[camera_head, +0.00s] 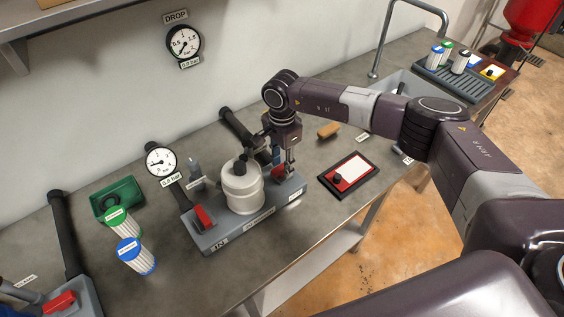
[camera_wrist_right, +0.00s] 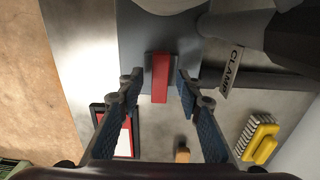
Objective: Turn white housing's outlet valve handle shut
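The white housing (camera_head: 242,190) stands upright on a grey manifold base (camera_head: 216,240) on the bench. Its outlet valve handle, a red lever (camera_head: 276,174), is at the right end of the base, partly hidden by my right gripper (camera_head: 285,165). In the right wrist view the red handle (camera_wrist_right: 160,78) lies between the two fingertips of my right gripper (camera_wrist_right: 158,84). The fingers are open, one on each side, with visible gaps to the handle. A second red handle (camera_head: 203,215) is at the IN end. My left gripper is not in view.
Green-capped (camera_head: 122,221) and blue-capped (camera_head: 136,256) cartridges stand left of the base, near a green tray (camera_head: 107,206). A red-and-white panel (camera_head: 350,174) lies right of it. Gauges are behind.

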